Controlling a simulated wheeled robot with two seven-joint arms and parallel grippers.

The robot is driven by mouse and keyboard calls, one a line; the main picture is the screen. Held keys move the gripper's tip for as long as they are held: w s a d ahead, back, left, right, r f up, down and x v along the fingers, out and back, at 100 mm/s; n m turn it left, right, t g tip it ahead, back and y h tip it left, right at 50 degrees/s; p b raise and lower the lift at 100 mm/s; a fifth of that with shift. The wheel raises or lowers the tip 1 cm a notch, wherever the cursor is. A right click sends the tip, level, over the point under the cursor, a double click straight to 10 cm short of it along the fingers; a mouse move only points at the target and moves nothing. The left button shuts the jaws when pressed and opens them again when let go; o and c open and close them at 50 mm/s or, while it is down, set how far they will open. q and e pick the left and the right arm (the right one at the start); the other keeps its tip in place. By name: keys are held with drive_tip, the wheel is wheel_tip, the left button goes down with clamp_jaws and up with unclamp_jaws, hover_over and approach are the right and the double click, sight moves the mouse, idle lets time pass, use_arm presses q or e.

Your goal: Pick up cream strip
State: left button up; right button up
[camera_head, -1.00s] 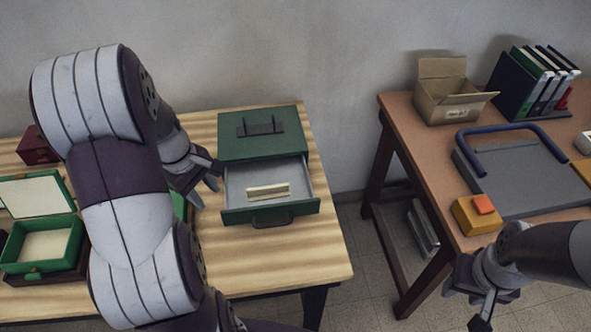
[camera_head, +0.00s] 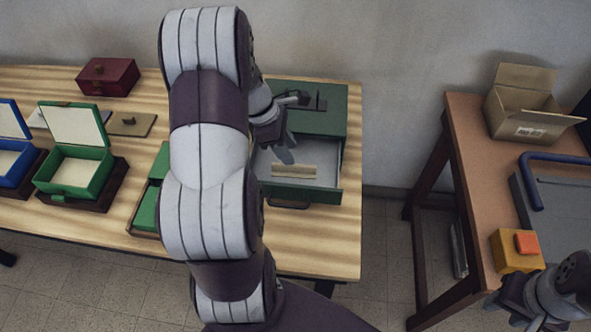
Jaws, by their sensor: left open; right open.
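The cream strip (camera_head: 294,171) lies in the open drawer (camera_head: 330,182) of the dark green cabinet (camera_head: 325,119) on the left table. My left gripper (camera_head: 287,143) is open and hangs over the left part of the drawer, close to the strip's upper left; I see nothing between its fingers. Whether it is touching the drawer floor cannot be told. My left arm hides part of the table and the cabinet's left side. My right gripper (camera_head: 510,306) is open at the lower right, by the front edge of the brown table, far from the strip.
A green open box (camera_head: 85,172), a blue open box (camera_head: 10,162) and a dark red box (camera_head: 108,76) stand on the left table (camera_head: 90,225). The brown table (camera_head: 475,150) holds a cardboard box (camera_head: 525,105) and a yellow block (camera_head: 510,256). A floor gap separates the tables.

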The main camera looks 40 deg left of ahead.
sight(294, 169)
use_arm(q)
drive_tip(key=f, duration=0.2)
drive_tip(key=d+f, duration=0.1)
drive_tip(key=f, duration=0.1)
drive_tip(key=shift+s, duration=0.1)
drive_tip(key=shift+w+d+f, duration=0.15)
drive_tip(key=shift+w+f, duration=0.05)
drive_tip(key=shift+s, duration=0.15)
drive_tip(key=shift+f, duration=0.15)
clamp_jaws()
